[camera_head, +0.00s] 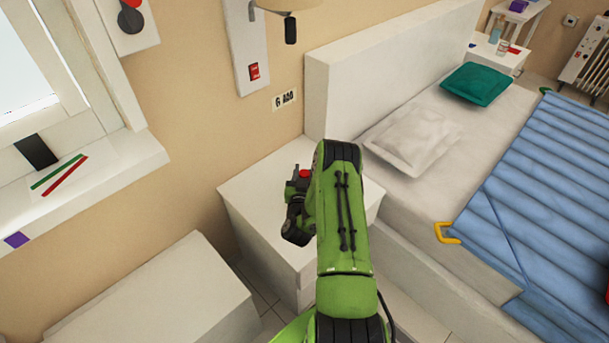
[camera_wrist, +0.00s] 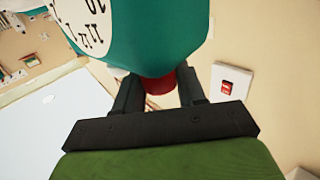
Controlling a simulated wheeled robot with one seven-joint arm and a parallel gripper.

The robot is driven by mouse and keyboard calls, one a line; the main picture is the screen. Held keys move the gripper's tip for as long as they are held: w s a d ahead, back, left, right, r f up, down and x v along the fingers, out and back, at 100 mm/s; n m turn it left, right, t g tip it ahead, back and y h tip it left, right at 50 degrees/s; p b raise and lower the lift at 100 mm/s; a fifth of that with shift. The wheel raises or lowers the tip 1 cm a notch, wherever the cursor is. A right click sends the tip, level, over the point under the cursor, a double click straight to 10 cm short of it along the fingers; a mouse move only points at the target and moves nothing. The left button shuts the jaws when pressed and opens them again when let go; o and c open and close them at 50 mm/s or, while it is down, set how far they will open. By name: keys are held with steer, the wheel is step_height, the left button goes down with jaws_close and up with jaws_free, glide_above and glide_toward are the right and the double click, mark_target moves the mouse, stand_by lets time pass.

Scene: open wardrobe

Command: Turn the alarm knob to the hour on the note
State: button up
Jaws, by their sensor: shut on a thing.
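In the wrist view, the teal alarm clock (camera_wrist: 165,30) fills the top of the picture, and part of its white face (camera_wrist: 85,20) with dark numerals shows at the upper left. The red alarm knob (camera_wrist: 160,86) sits between the two fingers of my gripper (camera_wrist: 160,92), which is shut on it. In the head view, my gripper (camera_head: 298,195) is over the white nightstand (camera_head: 258,200), and the clock's body is hidden by my arm. A note (camera_head: 284,99) on the wall above the nightstand bears small dark print that appears to read "6" followed by letters.
A wall plate with a red switch (camera_head: 254,71) is above the note. The bed (camera_head: 450,130) with pillows stands to the right. A white bench-like unit (camera_head: 160,300) is at lower left, beside the window sill (camera_head: 90,185).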

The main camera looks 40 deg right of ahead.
steer(key=n+t+y+b, duration=0.1)
steer(key=n+t+y, duration=0.1)
steer(key=shift+w+a+f+t+y+b, duration=0.1)
steer(key=shift+w+a+t+y+b, duration=0.05)
steer(key=shift+t+y+b, duration=0.2)
steer(key=shift+n+t+y+p, duration=0.35)
steer(key=shift+n+t+y, duration=0.2)
steer(key=shift+n+y, duration=0.45)
steer(key=n+y+p, duration=0.1)
steer(key=p, duration=0.1)
steer(key=n+t+y+p, duration=0.1)
steer(key=y+p, duration=0.1)
steer(key=shift+r+y, duration=0.25)
steer(key=shift+r, duration=0.15)
steer(key=n+t+y+p, duration=0.1)
steer(key=n+y+p, duration=0.1)
steer(key=y+p, duration=0.1)
steer(key=shift+f, duration=0.15)
steer(key=shift+f+n+y+p, duration=0.1)
steer(key=shift+n+y+p, duration=0.85)
steer(key=shift+y, duration=0.45)
steer(key=shift+f+n+y, duration=0.1)
steer(key=shift+n+y, duration=0.15)
steer(key=shift+y, duration=0.05)
steer(key=o, duration=0.9)
steer(key=shift+o, duration=0.2)
